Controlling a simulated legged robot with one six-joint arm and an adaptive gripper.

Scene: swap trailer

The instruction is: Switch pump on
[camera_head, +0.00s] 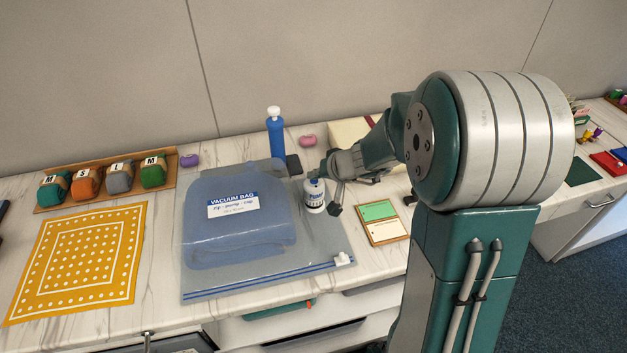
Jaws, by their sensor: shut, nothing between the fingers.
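The pump (314,198) is a small white cylinder with a blue label, standing upright on the right part of the clear vacuum bag (325,240). The bag lies flat on the counter with folded blue cloth inside and a white slider on its zip at the lower right. My gripper (331,192) is shut and empty, right beside the pump, with its fingers at the pump's upper right side. I cannot tell whether a finger touches the pump. The pump's top is partly hidden by my gripper, and its switch cannot be made out.
A blue bottle (276,135) with a white cap stands behind the bag. Pink soap (307,141) and a green-and-cream card tray (383,226) are near my arm. Rolled clothes sit in a wooden tray (107,193) at left, above a yellow dotted cloth (78,262). An open drawer is below.

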